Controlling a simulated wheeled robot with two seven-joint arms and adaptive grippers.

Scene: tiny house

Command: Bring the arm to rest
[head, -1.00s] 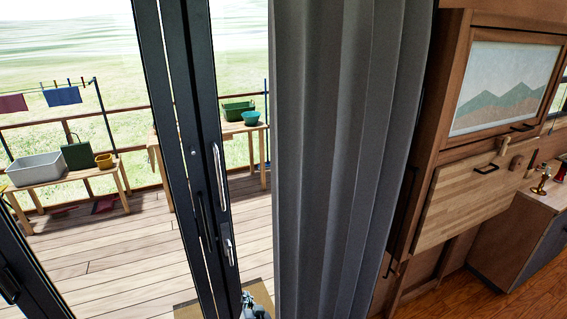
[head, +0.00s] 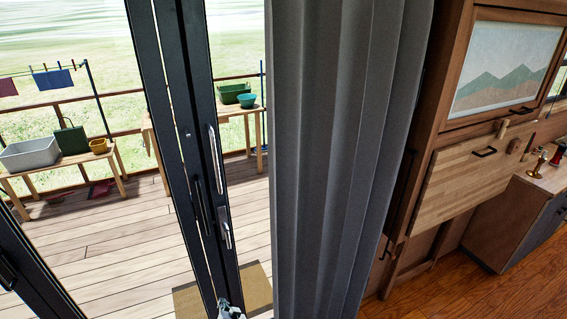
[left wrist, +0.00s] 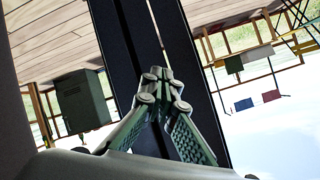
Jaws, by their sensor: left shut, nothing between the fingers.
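My left gripper (head: 230,311) shows only as a small grey-green piece at the bottom edge of the head view, in front of the dark door frame and left of the curtain. In the left wrist view its two fingers (left wrist: 157,76) meet at the tips, with nothing between them. The dark door posts (left wrist: 135,50) stand behind the fingers there. Most of my left arm is hidden. My right gripper is in neither view.
The dark glass door (head: 195,160) with a silver handle (head: 224,228) and the long grey curtain (head: 345,150) are close. Outside are a deck with a mat (head: 255,287) and benches with tubs (head: 30,153). At right are a wooden fold-down panel (head: 465,180) and bare floor (head: 440,290).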

